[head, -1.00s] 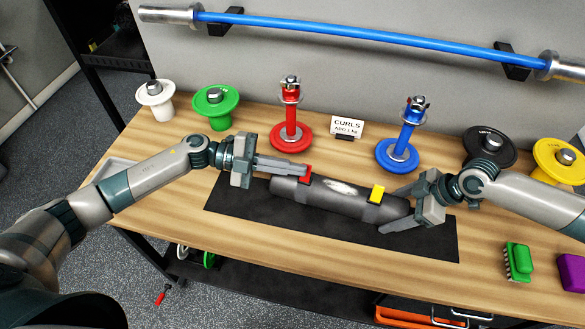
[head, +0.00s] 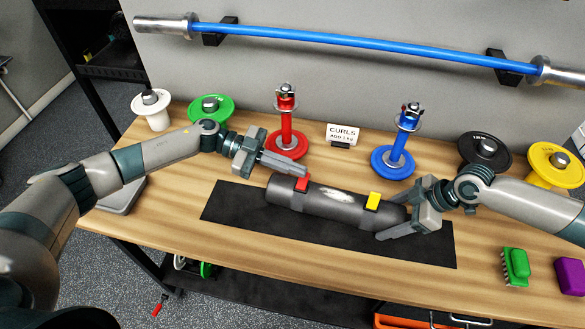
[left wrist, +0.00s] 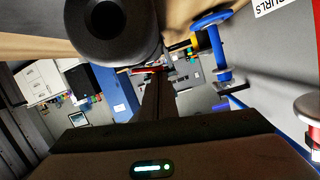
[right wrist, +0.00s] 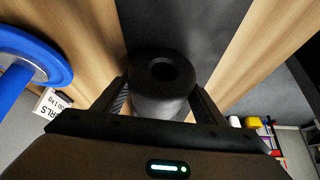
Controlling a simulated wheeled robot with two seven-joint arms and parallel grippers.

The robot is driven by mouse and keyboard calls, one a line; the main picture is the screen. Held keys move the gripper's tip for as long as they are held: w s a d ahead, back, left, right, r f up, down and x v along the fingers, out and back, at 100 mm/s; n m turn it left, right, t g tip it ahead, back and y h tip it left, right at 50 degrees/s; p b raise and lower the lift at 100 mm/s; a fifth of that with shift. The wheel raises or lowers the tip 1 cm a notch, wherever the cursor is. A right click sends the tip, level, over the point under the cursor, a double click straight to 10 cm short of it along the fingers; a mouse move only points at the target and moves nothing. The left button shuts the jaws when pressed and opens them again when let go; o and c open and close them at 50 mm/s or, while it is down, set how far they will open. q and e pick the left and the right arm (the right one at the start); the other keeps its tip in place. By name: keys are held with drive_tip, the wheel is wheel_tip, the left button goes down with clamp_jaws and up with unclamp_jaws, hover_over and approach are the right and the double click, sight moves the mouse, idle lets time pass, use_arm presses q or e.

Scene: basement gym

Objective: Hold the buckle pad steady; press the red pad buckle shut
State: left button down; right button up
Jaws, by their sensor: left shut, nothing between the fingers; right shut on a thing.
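The buckle pad (head: 335,207) is a dark grey cylinder with a worn pale patch. It lies lengthwise on a black mat (head: 228,208). Its red buckle (head: 302,184) is near the left end and its yellow buckle (head: 373,201) near the right end. The red buckle sits low on the pad; whether it is latched is too small to tell. My right gripper (head: 396,212) is shut on the pad's right end, whose hollow face shows in the right wrist view (right wrist: 160,72). My left gripper (head: 301,170) is shut and empty, just behind and above the red buckle.
A red stand (head: 287,140) and a blue stand (head: 404,145) are behind the pad, with a CURLS card (head: 343,134) between. Green (head: 210,109), black (head: 485,150) and yellow (head: 556,162) weights line the back. A green brush (head: 516,266) lies front right.

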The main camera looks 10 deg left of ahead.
use_arm(q)
drive_tip(key=shift+r, duration=0.1)
drive_tip(key=shift+s+r, duration=0.1)
drive_tip(key=shift+r, duration=0.45)
drive_tip(key=r, duration=0.2)
drive_tip(key=a, duration=0.1)
drive_tip(key=shift+s+r, duration=0.25)
drive_tip(key=shift+r, duration=0.15)
drive_tip(key=v, duration=0.9)
